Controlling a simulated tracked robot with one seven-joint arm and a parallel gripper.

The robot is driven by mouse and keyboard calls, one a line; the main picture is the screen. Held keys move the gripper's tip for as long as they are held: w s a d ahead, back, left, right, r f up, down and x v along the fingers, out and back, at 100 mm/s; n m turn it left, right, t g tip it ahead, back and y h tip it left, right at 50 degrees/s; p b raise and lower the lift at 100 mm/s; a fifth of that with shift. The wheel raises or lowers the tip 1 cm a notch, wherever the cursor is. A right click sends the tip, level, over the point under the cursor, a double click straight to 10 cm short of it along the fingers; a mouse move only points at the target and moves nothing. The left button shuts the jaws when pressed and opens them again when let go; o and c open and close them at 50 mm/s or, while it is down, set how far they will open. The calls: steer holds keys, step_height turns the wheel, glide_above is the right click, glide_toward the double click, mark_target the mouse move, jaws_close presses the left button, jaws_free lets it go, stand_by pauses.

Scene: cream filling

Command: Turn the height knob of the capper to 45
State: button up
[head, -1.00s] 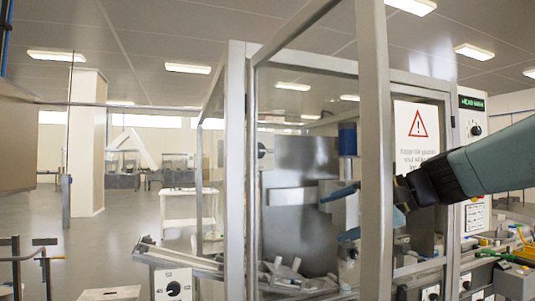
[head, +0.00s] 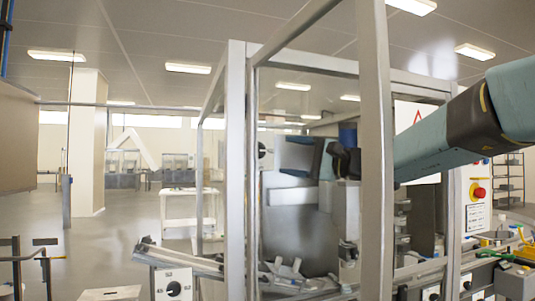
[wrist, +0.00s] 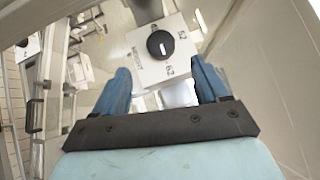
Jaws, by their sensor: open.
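A round black knob (wrist: 160,45) with a white pointer mark sits on a white plate (wrist: 143,66) with printed numbers, ahead of my fingers in the wrist view. The pointer's reading and the small print are too hard to read surely. In the head view, what looks like this knob (head: 262,149) shows small and edge-on behind the frame. My gripper (wrist: 161,83) is open and empty, its two blue fingers spread wide, apart from the knob and short of it. In the head view my gripper (head: 298,156) is inside the glazed frame, partly hidden by a post.
Metal posts (head: 376,150) of the guard frame stand close around my arm. Another plate with a black dial (head: 174,289) is at lower left, and a dial also shows at the wrist view's upper left (wrist: 22,42). A red emergency button (head: 479,192) is at the right.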

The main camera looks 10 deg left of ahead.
steer(key=x, duration=0.7)
steer(key=shift+a, duration=0.35)
steer(key=shift+w, duration=0.1)
steer(key=shift+c, duration=0.2)
steer(key=c, duration=1)
